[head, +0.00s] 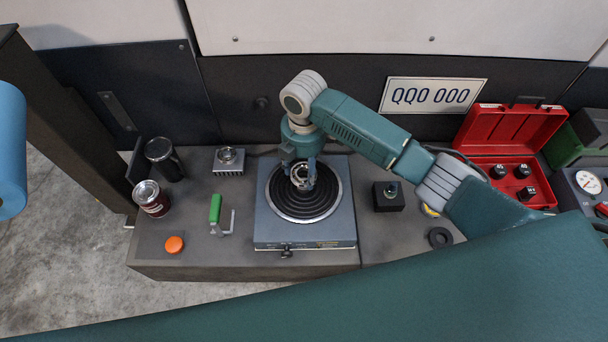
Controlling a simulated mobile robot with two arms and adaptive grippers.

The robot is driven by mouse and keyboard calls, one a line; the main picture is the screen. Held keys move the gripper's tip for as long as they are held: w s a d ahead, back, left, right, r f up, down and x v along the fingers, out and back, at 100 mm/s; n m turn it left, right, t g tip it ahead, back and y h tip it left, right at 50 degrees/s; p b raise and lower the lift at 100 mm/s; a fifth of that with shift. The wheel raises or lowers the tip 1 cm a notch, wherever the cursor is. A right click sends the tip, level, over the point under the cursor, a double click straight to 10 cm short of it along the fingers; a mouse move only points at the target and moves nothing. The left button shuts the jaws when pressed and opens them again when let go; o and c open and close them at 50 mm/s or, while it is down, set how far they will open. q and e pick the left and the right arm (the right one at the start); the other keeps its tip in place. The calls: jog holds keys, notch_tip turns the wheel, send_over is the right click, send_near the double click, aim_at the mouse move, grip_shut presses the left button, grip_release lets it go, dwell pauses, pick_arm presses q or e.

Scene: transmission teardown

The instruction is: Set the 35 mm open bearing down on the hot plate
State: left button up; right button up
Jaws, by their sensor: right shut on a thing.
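The hot plate (262,226) is a grey-blue box with a round black ringed heating surface, standing in the middle of the bench. My right gripper (303,178) points down over the heating surface. It is shut on a small silver ring, the bearing (302,180), near the middle of the plate. I cannot tell whether the bearing touches the plate or hangs just above it. The fingers hide part of the bearing. My left gripper is not in view.
Left of the plate are a green-handled clamp (215,209), an orange knob (174,244), a can (151,198), a dark mug (165,158) and a finned metal block (228,162). Right are a black block (388,196), a black ring (440,237) and an open red case (510,145).

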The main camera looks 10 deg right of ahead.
aim_at(304, 177)
jog(key=shift+f, duration=1.85)
jog(key=o, duration=1.4)
jog(key=shift+f, duration=0.15)
notch_tip(304, 177, up, 12)
jog(key=shift+r+b, duration=0.15)
jog(key=shift+b, duration=0.25)
